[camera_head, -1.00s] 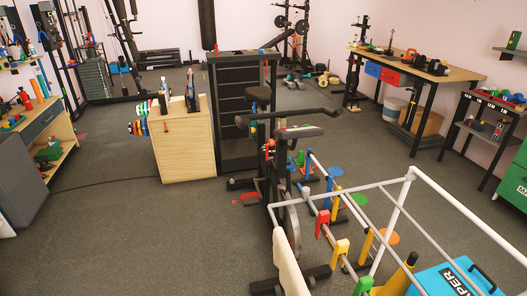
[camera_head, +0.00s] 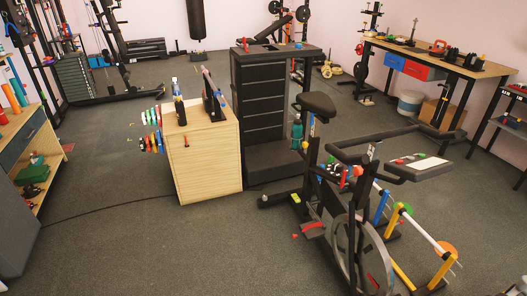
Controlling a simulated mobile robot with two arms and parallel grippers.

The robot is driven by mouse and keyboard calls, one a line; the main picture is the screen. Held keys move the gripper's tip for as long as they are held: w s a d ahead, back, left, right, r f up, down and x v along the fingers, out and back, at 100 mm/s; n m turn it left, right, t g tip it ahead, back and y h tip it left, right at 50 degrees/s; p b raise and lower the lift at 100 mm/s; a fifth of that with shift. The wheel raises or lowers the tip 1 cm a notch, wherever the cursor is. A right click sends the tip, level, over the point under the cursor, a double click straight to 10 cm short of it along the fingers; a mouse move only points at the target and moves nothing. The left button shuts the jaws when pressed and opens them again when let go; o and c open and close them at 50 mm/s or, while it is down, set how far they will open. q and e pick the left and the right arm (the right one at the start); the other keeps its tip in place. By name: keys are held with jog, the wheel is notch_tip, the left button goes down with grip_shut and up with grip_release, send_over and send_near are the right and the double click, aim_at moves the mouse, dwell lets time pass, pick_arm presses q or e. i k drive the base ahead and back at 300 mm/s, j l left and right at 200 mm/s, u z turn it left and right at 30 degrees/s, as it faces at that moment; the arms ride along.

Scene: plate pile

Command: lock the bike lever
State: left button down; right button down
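An exercise bike (camera_head: 345,215) stands at the lower right of the head view. Its black saddle (camera_head: 316,104) is on the left and its handlebar with a pale console (camera_head: 418,166) is on the right. Small red parts show on the frame, one below the saddle (camera_head: 344,177) and one low near the floor (camera_head: 314,229). I cannot tell which part is the lever. A dark wheel (camera_head: 357,262) is at the front, partly cut off by the bottom edge. Neither of my grippers shows in the view.
A wooden cabinet (camera_head: 203,165) and a tall black drawer unit (camera_head: 267,110) stand left of the bike. Coloured hurdle-like bars (camera_head: 408,225) are close on its right. A workbench (camera_head: 450,66) is behind. The floor (camera_head: 130,235) at front left is clear.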

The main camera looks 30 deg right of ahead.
aim_at(343, 186)
jog(key=i+j+z, duration=0.1)
jog(key=i+z, duration=0.15)
jog(key=i, duration=0.3)
jog(key=i+j+z, duration=0.25)
jog(key=i, duration=0.3)
jog(key=i+j+z, duration=0.25)
jog(key=i, duration=0.25)
jog(key=i+z, duration=0.3)
jog(key=z, duration=0.15)
jog(key=i+j+z, duration=0.1)
jog(key=i+z, duration=0.15)
jog(key=z, duration=0.2)
jog(key=i+j+z, duration=0.25)
jog(key=z, duration=0.2)
jog(key=i+j+z, duration=0.2)
jog(key=z, duration=0.2)
jog(key=i+j+z, duration=0.15)
jog(key=j+z, duration=0.3)
jog(key=i+j+z, duration=0.2)
jog(key=j+z, duration=0.15)
jog(key=j, duration=0.15)
